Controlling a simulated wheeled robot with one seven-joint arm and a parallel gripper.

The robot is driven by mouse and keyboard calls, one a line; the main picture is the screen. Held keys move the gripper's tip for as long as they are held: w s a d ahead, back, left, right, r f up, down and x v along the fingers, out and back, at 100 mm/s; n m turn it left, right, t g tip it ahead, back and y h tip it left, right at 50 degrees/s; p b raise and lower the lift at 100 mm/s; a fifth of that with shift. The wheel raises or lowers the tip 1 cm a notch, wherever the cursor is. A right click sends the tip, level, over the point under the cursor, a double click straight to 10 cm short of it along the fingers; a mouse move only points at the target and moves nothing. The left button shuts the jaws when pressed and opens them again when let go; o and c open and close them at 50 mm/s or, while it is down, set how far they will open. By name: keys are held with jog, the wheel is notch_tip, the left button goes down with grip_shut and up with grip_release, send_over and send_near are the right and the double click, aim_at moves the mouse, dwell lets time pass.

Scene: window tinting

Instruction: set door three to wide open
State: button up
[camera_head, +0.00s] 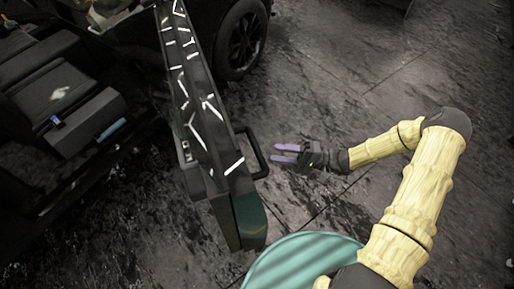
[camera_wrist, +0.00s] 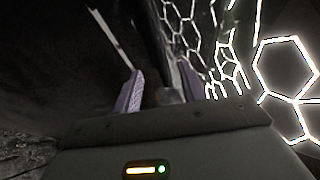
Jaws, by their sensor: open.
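A dark car door (camera_head: 200,110) with white reflected light streaks stands swung out from the car body in the head view. A gap of dark floor lies between it and the seats. A black bar handle (camera_head: 262,152) sticks out from the door's right side near its free end. My gripper (camera_head: 276,153) is open just right of the handle, its purple fingers pointing left towards it; I see no contact. In the wrist view the two purple fingers (camera_wrist: 160,88) stand apart with a dim brownish patch between them that I cannot identify.
The dark car (camera_head: 215,25) with a wheel (camera_head: 242,38) is at the top. Car seats (camera_head: 60,90) lie to the left. A teal ribbed round thing (camera_head: 300,262) is at the bottom. Wet-looking dark floor (camera_head: 340,90) is clear to the right of the door.

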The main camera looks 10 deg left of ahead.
aim_at(257, 151)
jog(key=p+x, duration=0.1)
jog(key=x, duration=0.6)
jog(key=shift+s+a, duration=0.1)
jog(key=shift+a, duration=0.25)
grip_shut()
